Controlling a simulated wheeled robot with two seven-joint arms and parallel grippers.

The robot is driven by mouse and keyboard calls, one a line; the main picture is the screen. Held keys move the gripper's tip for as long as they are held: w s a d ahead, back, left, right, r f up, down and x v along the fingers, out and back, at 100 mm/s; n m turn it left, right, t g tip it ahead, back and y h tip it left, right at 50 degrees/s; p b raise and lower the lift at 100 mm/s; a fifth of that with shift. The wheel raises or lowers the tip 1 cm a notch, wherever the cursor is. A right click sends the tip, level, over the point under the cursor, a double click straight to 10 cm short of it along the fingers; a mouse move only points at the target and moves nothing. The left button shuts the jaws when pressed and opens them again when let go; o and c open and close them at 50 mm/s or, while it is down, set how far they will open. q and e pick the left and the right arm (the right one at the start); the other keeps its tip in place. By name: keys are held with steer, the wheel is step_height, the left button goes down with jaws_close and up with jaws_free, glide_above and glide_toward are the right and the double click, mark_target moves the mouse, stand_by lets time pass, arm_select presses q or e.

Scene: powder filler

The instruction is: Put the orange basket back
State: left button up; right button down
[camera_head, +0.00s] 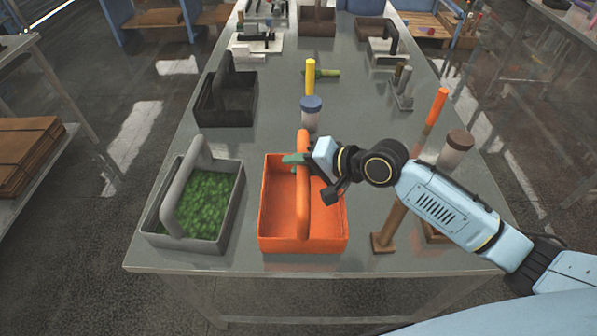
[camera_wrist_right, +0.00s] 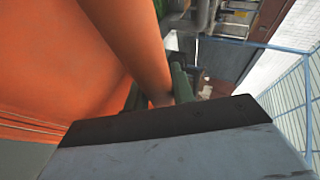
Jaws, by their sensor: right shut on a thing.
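The orange basket (camera_head: 275,226) is at the front middle of the grey table, with an orange handle arching over it. It looks empty. My right gripper (camera_head: 300,160) is at the far part of the handle, its green fingers shut on it. In the right wrist view the handle (camera_wrist_right: 132,40) runs down between the green fingers (camera_wrist_right: 160,95), and the basket wall (camera_wrist_right: 50,60) fills the left side. I cannot tell whether the basket rests on the table or is slightly raised. My left gripper is not in view.
A grey basket of green pieces (camera_head: 203,200) stands to the left, a dark basket (camera_head: 226,100) behind it. A blue-lidded jar (camera_head: 311,114) stands just beyond the orange basket. A brown post (camera_head: 388,225) and a brown-lidded jar (camera_head: 455,150) are to the right. The table's middle (camera_head: 350,110) has free room.

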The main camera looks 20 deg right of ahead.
steer(key=shift+f, duration=1.15)
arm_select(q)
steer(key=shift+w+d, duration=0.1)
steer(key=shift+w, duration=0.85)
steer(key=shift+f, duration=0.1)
arm_select(e)
steer(key=shift+f, duration=0.15)
steer(key=c, duration=1.2)
jaws_free()
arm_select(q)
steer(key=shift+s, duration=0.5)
